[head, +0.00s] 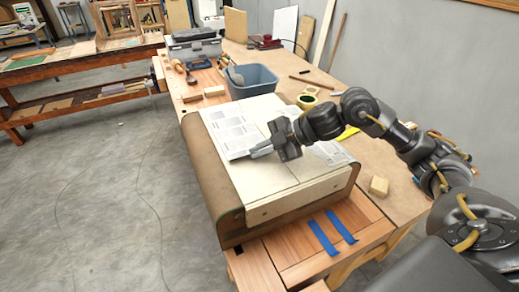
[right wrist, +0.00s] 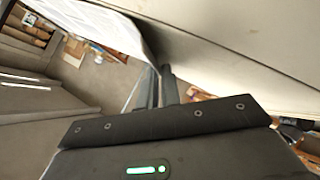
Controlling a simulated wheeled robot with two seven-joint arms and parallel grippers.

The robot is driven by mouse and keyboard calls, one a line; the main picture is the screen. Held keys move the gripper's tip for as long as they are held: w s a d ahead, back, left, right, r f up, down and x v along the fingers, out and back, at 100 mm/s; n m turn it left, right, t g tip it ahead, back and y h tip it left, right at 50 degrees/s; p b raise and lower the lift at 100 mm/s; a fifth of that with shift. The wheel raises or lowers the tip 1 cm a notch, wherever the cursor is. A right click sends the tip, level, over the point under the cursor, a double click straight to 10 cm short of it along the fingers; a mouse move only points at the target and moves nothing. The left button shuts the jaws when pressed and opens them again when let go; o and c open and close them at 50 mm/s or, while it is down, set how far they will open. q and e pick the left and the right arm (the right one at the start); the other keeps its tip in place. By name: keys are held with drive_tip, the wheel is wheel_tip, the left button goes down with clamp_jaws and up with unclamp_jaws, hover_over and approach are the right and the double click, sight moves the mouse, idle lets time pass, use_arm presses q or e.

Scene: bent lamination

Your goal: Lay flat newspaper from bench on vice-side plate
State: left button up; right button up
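A printed newspaper sheet (head: 232,128) is over the left one of two cream plates (head: 250,185) on the bench. My right gripper (head: 256,152) is at the sheet's near right corner, low over the plates, its fingers pointing left. In the right wrist view its fingers (right wrist: 158,88) are close together, and the white sheet (right wrist: 108,22) bends down to them. It looks shut on the sheet's edge, though the contact is partly hidden. A second newspaper piece (head: 332,152) shows on the right plate, behind my wrist. My left gripper is out of view.
A brown curved sheet (head: 212,175) wraps the plates' left side. Blue tape strips (head: 323,238) lie on the front bench top. A wooden block (head: 379,186) stands at right.

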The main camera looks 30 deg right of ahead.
drive_tip(key=shift+o, duration=0.2)
drive_tip(key=shift+r, duration=0.15)
drive_tip(key=b+v, duration=0.2)
drive_tip(key=v, duration=0.9)
drive_tip(key=shift+b, duration=0.4)
drive_tip(key=shift+s+d+r, duration=0.25)
drive_tip(key=shift+d+r, duration=0.05)
drive_tip(key=shift+d, duration=0.05)
